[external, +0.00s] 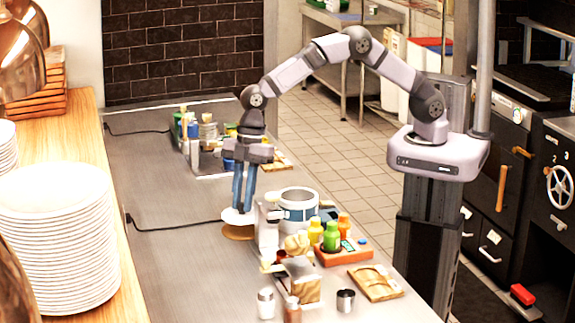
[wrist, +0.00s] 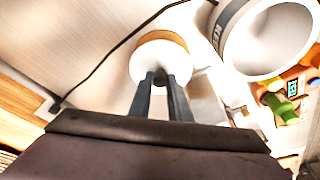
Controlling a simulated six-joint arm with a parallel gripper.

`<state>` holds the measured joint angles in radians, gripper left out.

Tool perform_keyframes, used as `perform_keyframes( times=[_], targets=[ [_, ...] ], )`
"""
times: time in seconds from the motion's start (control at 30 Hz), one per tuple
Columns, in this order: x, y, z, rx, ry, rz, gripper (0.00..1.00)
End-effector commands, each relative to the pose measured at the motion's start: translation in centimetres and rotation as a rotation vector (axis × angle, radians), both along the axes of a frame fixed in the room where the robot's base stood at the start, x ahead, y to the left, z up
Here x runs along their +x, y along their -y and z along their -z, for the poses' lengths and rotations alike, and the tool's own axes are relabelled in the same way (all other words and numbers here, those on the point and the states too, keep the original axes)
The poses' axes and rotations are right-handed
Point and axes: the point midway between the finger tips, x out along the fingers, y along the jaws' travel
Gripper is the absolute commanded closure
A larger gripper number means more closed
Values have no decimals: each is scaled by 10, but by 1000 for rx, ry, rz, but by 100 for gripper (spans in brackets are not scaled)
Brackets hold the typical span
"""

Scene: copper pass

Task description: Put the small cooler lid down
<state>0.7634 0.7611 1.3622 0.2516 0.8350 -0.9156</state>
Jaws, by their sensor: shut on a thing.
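The cooler lid (external: 231,216) is a small white disc. My gripper (external: 240,207) points straight down with its fingers shut on the top of the lid. In the wrist view the fingertips (wrist: 160,78) meet at the middle of the lid (wrist: 143,66). A round tan-brown disc (external: 238,233) lies on the counter under the lid, and its rim (wrist: 160,36) shows past the lid in the wrist view. I cannot tell whether the lid touches it. A white open round container (external: 298,212) with a blue-grey band stands just right of the lid, its hollow inside (wrist: 268,45) visible.
Bottles in an orange tray (external: 343,256), small jars and a metal cup (external: 345,301) crowd the counter's near right. More bottles (external: 193,150) stand at the back. A dark cable (external: 170,222) runs left of my gripper. The steel counter (external: 185,265) is clear at left.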

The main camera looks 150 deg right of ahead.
Motion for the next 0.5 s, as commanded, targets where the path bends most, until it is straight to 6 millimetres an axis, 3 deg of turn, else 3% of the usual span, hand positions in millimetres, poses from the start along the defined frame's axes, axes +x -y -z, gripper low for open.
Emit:
perform_keyframes(
  times=[0.3, 0.5],
  targets=[
    [-1, -1, 31, 2, -2, 0, 100],
    [0, 0, 37, 0, -1, 0, 100]
  ],
)
